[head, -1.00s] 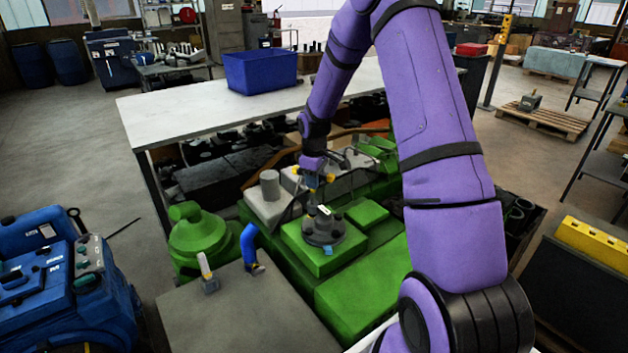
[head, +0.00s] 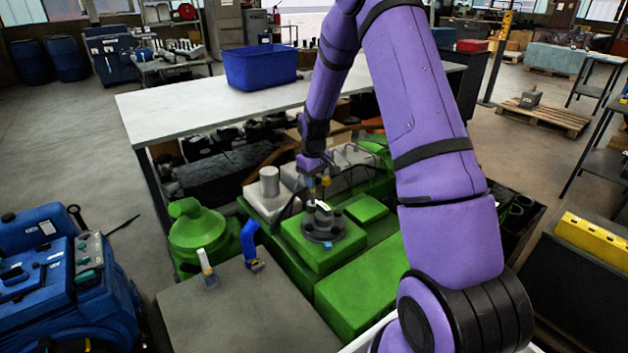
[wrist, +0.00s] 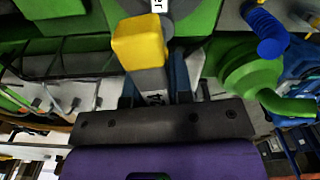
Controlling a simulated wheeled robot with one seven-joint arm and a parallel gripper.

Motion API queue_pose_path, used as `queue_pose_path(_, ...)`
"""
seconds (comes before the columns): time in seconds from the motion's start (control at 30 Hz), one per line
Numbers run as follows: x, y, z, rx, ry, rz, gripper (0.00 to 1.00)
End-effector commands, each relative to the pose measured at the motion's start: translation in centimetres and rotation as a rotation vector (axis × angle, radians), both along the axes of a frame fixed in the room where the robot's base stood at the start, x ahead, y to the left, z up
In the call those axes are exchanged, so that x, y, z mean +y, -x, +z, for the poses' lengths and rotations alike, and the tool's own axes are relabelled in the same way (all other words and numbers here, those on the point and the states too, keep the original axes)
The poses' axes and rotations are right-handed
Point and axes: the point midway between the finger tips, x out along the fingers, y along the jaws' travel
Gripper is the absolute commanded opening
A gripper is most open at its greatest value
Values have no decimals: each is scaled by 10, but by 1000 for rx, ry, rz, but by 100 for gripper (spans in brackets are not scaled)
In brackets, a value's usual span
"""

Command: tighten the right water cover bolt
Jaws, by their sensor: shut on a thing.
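My gripper (head: 314,185) is shut on a tool with a yellow block end and a grey shank (wrist: 139,45), just above the round dark grey water cover (head: 322,228). The cover sits on a green engine block and has a white label on top and a small blue tag at its front edge. In the wrist view, the cover shows partly at the top edge. I cannot make out the right bolt, nor whether the tool touches the cover.
A grey bench (head: 245,310) at the front holds a small pale-handled item (head: 206,268) and a blue elbow pipe (head: 249,243). A green bell-shaped part (head: 197,240) stands left of the engine. Behind is a pale table (head: 170,110) with a blue bin (head: 260,68).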

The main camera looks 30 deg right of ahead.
Motion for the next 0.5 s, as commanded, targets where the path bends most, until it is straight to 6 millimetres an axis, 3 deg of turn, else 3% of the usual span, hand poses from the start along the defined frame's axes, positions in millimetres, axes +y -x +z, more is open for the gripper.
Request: queue_pose_path(0.5, 1, -3, 0, -3, 2, -799, 0)
